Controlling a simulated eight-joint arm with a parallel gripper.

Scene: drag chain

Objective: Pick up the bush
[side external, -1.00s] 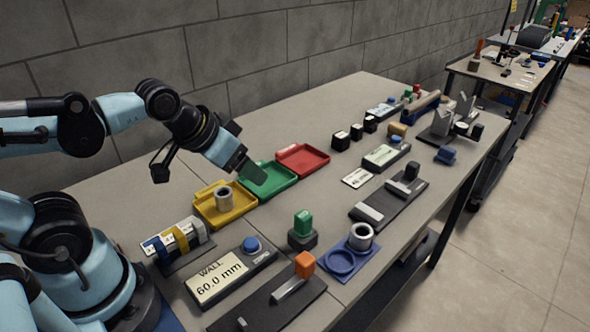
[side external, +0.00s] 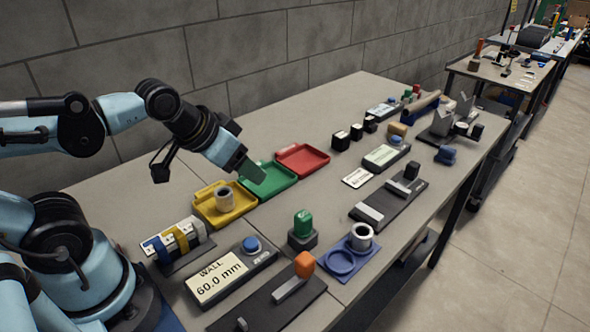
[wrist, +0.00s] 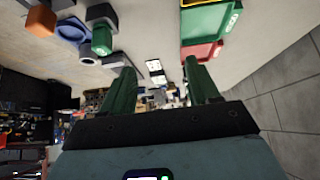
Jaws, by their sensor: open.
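Two grey hollow cylinders look like bushes. One bush (side external: 223,197) stands upright in the yellow tray (side external: 205,212); the other ring-like one (side external: 361,237) stands on the blue two-ring fixture (side external: 341,263). I cannot tell from the frames which is meant. My gripper (side external: 256,177) hangs above the green tray (side external: 272,187), to the right of the yellow tray and apart from both cylinders. In the wrist view its two green fingers (wrist: 160,67) are spread, with nothing between them. The blue fixture (wrist: 72,31) is at upper left there.
A red tray (side external: 303,159) lies beyond the green one. The gauge display (side external: 216,283), green-topped block (side external: 302,228) and orange-handled slide (side external: 305,265) stand toward the front. A block wall (side external: 290,50) runs behind the bench.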

